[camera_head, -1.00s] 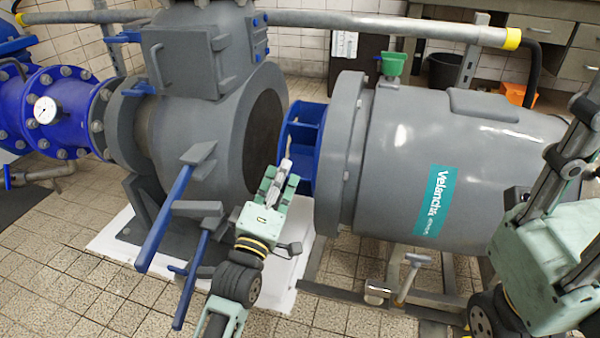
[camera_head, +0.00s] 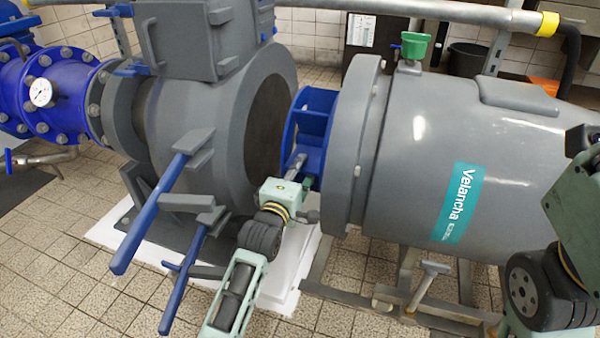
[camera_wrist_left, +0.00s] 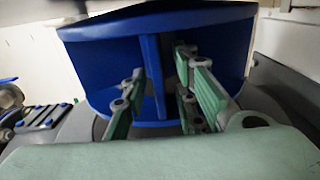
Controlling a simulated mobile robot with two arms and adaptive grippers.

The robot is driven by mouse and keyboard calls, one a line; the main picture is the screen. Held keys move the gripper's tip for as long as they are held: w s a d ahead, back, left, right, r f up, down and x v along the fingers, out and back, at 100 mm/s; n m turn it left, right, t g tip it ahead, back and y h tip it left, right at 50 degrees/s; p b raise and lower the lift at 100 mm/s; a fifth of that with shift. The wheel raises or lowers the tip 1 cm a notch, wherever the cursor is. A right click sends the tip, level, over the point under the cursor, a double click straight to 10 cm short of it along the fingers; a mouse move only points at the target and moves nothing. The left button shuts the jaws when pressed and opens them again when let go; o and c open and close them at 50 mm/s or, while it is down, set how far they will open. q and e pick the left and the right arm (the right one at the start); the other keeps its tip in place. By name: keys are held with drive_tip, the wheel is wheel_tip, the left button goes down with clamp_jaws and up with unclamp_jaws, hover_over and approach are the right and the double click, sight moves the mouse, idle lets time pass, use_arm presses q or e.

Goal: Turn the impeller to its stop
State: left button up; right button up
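The blue impeller (camera_head: 313,118) sits between the grey pump casing (camera_head: 215,135) and the grey motor housing's flange (camera_head: 362,140). Its vanes show at the open side. My left gripper (camera_head: 300,170) reaches up into the impeller's lower part, and its fingers are partly hidden there in the head view. In the left wrist view, the green-padded fingers (camera_wrist_left: 158,85) are apart. One upright blue vane (camera_wrist_left: 151,70) stands between them, with a visible gap on the right side. Contact on the left side is unclear. My right arm shows at the right edge, but its gripper does not show.
Two blue-handled levers (camera_head: 150,215) stick out in front of the casing, left of my left arm. A grey T-handle (camera_head: 428,280) and the frame rails lie below the housing. Tiled floor is free at lower left.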

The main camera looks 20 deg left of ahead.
use_arm(q)
drive_tip(key=shift+c, duration=0.4)
clamp_jaws()
